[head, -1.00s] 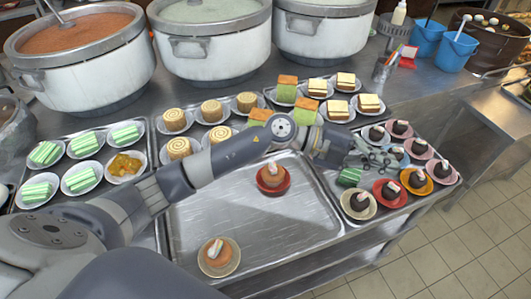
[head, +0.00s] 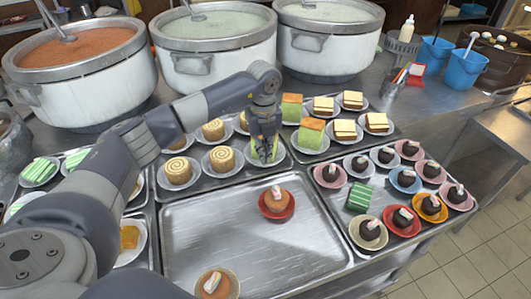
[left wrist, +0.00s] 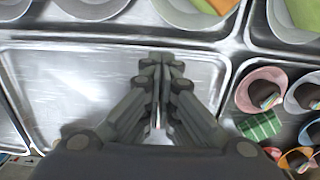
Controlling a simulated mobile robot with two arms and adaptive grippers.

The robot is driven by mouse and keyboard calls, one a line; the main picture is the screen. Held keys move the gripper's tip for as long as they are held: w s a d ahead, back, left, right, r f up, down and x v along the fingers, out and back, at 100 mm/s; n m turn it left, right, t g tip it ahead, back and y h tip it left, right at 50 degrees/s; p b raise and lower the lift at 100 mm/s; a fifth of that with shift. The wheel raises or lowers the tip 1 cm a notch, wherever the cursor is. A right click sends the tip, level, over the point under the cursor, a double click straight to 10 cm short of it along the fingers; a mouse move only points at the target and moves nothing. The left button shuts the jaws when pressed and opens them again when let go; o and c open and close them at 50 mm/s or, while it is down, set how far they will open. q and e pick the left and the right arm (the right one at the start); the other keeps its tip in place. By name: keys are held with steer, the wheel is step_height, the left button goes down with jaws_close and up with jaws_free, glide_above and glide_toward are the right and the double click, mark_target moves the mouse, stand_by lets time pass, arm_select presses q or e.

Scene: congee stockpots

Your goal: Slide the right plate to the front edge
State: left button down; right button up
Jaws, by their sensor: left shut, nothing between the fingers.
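The right plate is a red plate (head: 291,206) with a brown, white-topped dessert (head: 277,198), right of centre in the middle tray (head: 330,256). A tan plate (head: 236,292) with a similar dessert sits at the front left, cut off by the picture edge. My left gripper (head: 265,158) is shut and empty, pointing down near the tray's back edge, behind and apart from the red plate. My right gripper is not in view.
The right tray (head: 391,246) holds several small dark desserts on coloured plates and a loose green checked block (head: 360,197). Cakes on plates fill the back trays, one green cake partly behind my gripper. Large pots (head: 216,52) stand behind. Bare metal lies before the red plate.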

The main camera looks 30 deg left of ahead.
arm_select(q)
step_height(320, 180, down, 8)
steer(key=shift+r+p, duration=0.25)
steer(key=shift+p, duration=0.55)
steer(key=shift+s+d+r+p, duration=0.15)
steer(key=shift+s+d+p, duration=0.25)
steer(key=shift+s+d, duration=0.1)
steer(key=shift+s+d+r+p, duration=0.15)
steer(key=shift+s+d+p, duration=0.25)
steer(key=shift+d, duration=0.1)
steer(key=shift+s+d, duration=0.4)
steer(key=shift+d, duration=0.05)
steer(key=shift+d+f, duration=0.1)
